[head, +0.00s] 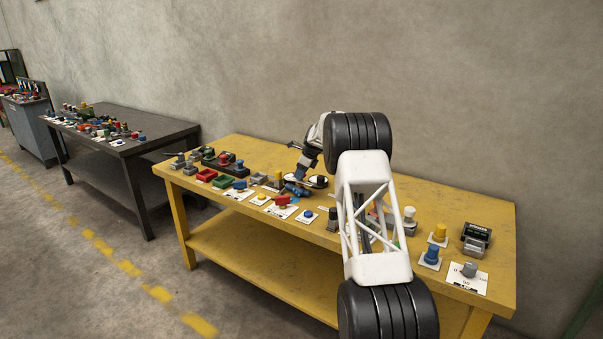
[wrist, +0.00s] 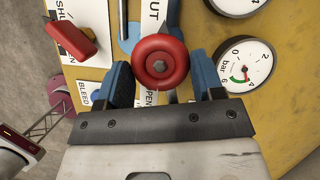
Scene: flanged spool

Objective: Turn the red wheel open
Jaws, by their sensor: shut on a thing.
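The red wheel (wrist: 158,61) is a round red handwheel with a grey hex nut at its centre, in the upper middle of the wrist view. My gripper (wrist: 161,74) has its two blue fingers on the left and right of the wheel's near side, shut on it. A label partly reading "OPEN" lies beneath the wheel, partly covered by it and a finger. In the head view my arm reaches down to the middle of the yellow table, and I cannot make out the wheel there.
A pressure gauge (wrist: 246,66) marked in bar is to the right of the wheel, with another gauge above it. A red lever (wrist: 71,40) on a white plate is at upper left. The yellow table (head: 240,260) carries several other knobs and switches. A dark table (head: 160,125) stands further left.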

